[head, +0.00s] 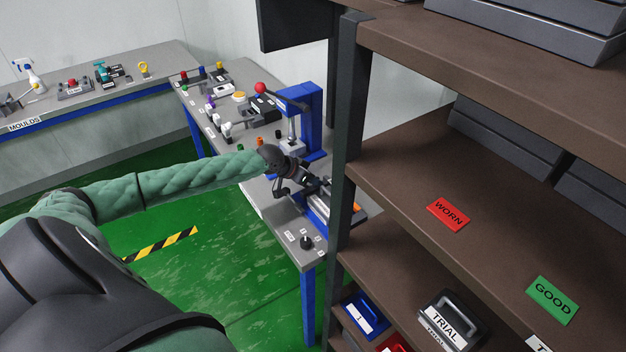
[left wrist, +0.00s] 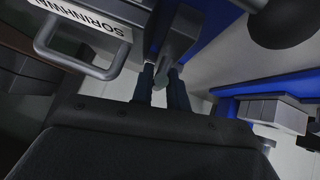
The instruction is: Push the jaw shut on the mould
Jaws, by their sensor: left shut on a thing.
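My left gripper (head: 306,180) is at the near end of the grey bench, over a blue-sided fixture (head: 318,207), partly behind the shelf post. In the left wrist view its two dark fingers (left wrist: 160,85) are closed on a grey block (left wrist: 178,45), which looks like the jaw. The mould (left wrist: 85,35), a dark block with a white label and a grey handle, lies just left of the fingers. Whether the jaw touches the mould cannot be told. My right gripper is in neither view.
A brown shelf rack (head: 440,190) with a dark post stands close on the right, holding WORN (head: 448,214) and GOOD (head: 552,299) cards and a TRIAL box (head: 450,318). A blue press (head: 310,115) stands behind the gripper.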

